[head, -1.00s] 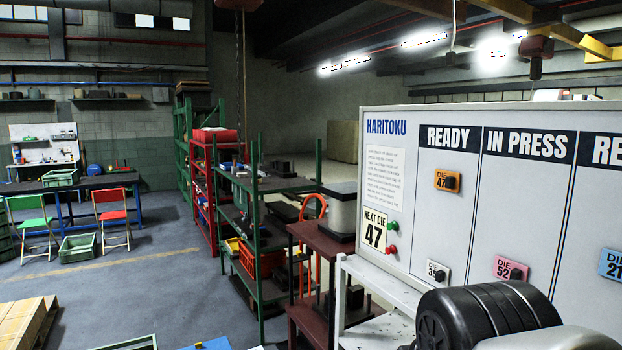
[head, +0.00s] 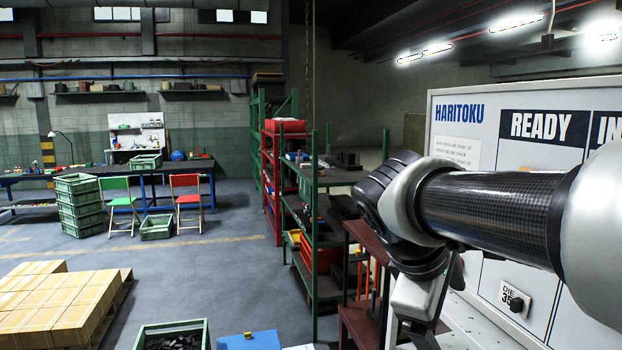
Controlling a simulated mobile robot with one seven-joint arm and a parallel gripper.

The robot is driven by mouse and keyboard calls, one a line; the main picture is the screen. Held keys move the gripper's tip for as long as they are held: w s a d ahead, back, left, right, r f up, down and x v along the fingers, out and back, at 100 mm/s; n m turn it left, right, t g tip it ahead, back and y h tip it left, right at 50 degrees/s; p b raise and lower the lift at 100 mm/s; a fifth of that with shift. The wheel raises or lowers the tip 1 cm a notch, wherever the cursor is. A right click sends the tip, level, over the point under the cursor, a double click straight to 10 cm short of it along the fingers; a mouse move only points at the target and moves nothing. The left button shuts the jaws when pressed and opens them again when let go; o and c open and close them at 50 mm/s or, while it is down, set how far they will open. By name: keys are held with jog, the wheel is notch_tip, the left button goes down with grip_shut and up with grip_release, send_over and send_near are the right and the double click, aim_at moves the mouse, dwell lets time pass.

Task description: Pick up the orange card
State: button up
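My gripper (head: 428,325) points down at the lower edge of the picture, left of the board. Only its upper part shows, so I cannot see its fingertips or whether anything is between them.
A white card marked DIE 35 (head: 514,300) with a black knob is low on the board. A dark red stand (head: 362,325) and a green shelf rack (head: 322,215) are left of my arm.

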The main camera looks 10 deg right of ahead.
jog(key=w+d+r+n+g+h+b, duration=0.1)
jog(key=w+d+r+n+h, duration=0.45)
jog(key=w+r, duration=0.25)
jog(key=w+d+r+n+g+h+b, duration=0.1)
jog(key=w+d+r+n+h+b, duration=0.1)
jog(key=w+d+r+n+h, duration=0.5)
jog(key=w+d+m+p, duration=0.1)
jog(key=d+m, duration=0.1)
jog(key=d, duration=1.4)
jog(key=shift+w+d+r+y, duration=0.15)
jog(key=shift+w+r+y, duration=0.2)
jog(key=c, duration=1.1)
jog(key=shift+c, duration=0.2)
jog(key=shift+r, duration=0.1)
